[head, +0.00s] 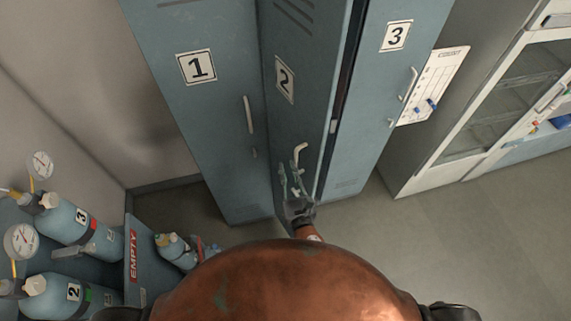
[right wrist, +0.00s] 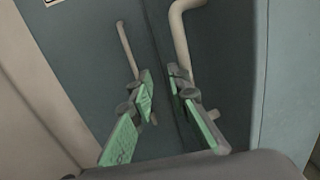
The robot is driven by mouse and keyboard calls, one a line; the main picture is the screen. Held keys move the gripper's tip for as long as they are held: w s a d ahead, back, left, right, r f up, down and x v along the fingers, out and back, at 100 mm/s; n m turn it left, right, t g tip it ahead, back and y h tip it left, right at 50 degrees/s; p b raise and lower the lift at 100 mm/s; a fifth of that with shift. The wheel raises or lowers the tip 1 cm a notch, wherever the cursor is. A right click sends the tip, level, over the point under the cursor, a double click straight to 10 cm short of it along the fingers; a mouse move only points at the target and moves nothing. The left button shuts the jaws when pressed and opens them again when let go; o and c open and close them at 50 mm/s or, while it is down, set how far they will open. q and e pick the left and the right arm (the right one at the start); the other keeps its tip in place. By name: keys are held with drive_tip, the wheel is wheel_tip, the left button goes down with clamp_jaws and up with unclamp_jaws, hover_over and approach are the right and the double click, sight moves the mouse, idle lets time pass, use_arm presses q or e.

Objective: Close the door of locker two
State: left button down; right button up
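Locker two's door (head: 288,107) is blue-grey with a "2" label and stands ajar, its right edge swung out from the locker. A dark gap shows between it and locker three. Its pale bent handle (head: 299,153) is near the right edge; it also shows at the top of the right wrist view (right wrist: 181,30). My right gripper (head: 293,178), with green finger pads, is just below the handle in front of the door. Its fingers are apart with nothing between them in the right wrist view (right wrist: 160,77). Contact with the door cannot be told. My left gripper is out of view.
Locker one (head: 204,108) and locker three (head: 371,100) flank it, both shut. A white cabinet (head: 500,95) stands further right. Gas cylinders (head: 66,218) and an "EMPTY" crate (head: 133,262) are at lower left. Floor at right is clear.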

drive_tip(key=v, duration=0.6)
drive_tip(key=shift+s+d+b, duration=0.2)
drive_tip(key=shift+d+b, duration=0.1)
drive_tip(key=shift+d, duration=0.2)
